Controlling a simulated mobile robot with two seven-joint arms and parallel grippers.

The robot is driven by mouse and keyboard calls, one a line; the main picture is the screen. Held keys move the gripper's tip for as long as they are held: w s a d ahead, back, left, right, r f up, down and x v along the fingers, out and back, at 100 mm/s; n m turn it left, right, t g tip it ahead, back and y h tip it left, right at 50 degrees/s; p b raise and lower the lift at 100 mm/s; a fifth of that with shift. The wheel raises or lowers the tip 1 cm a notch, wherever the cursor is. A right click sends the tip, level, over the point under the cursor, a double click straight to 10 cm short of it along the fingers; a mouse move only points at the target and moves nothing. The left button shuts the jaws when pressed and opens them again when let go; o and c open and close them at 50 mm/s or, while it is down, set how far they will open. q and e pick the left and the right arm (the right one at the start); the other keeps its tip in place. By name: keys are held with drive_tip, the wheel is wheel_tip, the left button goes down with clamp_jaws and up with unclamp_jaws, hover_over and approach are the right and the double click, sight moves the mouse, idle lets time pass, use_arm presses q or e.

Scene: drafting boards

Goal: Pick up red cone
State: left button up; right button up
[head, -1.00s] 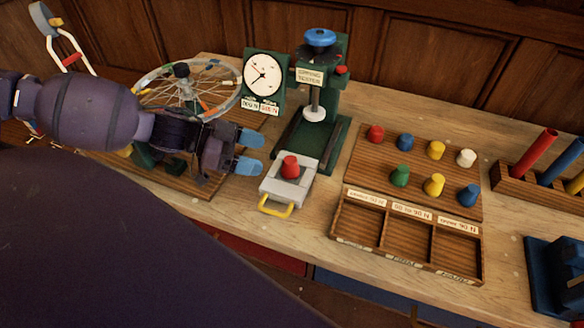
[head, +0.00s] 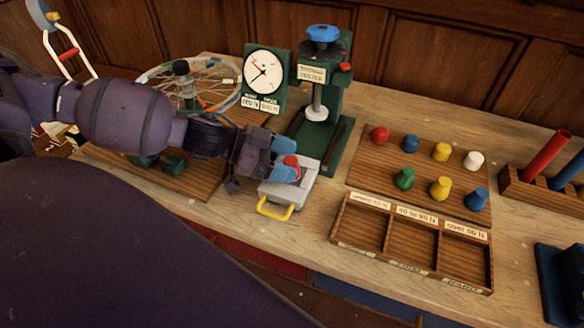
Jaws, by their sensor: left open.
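A red cone (head: 292,161) stands on a grey sled with a yellow handle (head: 275,208), in front of the green press. My left gripper (head: 286,160) is open at this cone, its blue fingertips beside it and partly hiding it. I cannot tell whether the fingers touch it. A second red cone (head: 380,135) stands at the back left of the wooden board (head: 427,168), well to the right of my left gripper. My right gripper does not show.
The green press (head: 322,90) and a dial gauge (head: 264,80) stand behind the sled. Blue, yellow, white and green cones stand on the board. An empty compartment tray (head: 411,243) lies in front, and a tube rack (head: 540,190) stands at the right.

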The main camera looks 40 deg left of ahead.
use_arm(q)
drive_tip(key=shift+w+d+f, duration=0.1)
drive_tip(key=shift+d, duration=0.05)
drive_tip(key=c, duration=1)
